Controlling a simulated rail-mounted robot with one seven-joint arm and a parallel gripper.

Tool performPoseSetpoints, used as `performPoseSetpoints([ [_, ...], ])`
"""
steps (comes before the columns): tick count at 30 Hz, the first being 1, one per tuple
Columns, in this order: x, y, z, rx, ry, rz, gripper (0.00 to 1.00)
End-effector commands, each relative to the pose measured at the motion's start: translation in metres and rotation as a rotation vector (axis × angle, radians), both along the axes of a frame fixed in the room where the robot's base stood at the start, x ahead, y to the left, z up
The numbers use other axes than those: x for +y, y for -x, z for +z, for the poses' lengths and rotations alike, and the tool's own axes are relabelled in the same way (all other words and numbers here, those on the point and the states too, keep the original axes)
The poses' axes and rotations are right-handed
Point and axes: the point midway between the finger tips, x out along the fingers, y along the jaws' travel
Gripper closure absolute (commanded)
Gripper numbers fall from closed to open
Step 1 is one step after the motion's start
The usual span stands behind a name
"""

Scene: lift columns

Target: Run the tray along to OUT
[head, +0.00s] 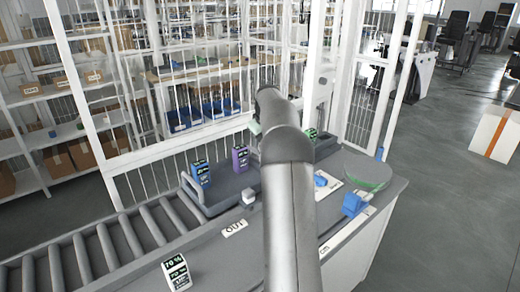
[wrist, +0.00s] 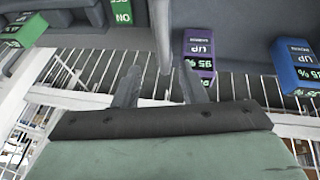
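The grey tray (head: 222,207) lies on the worktop at the near end of the roller conveyor in the head view. A blue box (head: 201,174) and a purple box (head: 240,159) stand at it, both marked UP. The "OUT" label (head: 235,228) is on the surface in front of the tray. My arm hides the tray's right part and most of my gripper in the head view. In the wrist view my gripper (wrist: 160,85) has its two fingers apart, with a grey upright bar beyond the gap. The purple box (wrist: 199,52) and the blue box (wrist: 297,66) are right of the fingers.
The roller conveyor (head: 105,247) runs off to the left. A small display (head: 177,272) reading 70 % stands in front of it. A green box (head: 310,133) is behind my arm. A green disc (head: 366,173) and a blue object (head: 354,205) are at the right. White bars stand behind.

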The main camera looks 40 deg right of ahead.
Motion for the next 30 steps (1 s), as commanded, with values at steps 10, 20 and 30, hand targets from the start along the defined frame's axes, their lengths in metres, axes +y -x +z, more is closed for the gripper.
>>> performPoseSetpoints([
  [10, 0.013, 0.031, 0.071, -0.002, 0.002, -0.002, 0.62],
  [20, 0.017, 0.040, 0.092, 0.001, 0.001, -0.001, 0.62],
  [30, 0.017, 0.040, 0.092, 0.001, 0.001, -0.001, 0.62],
])
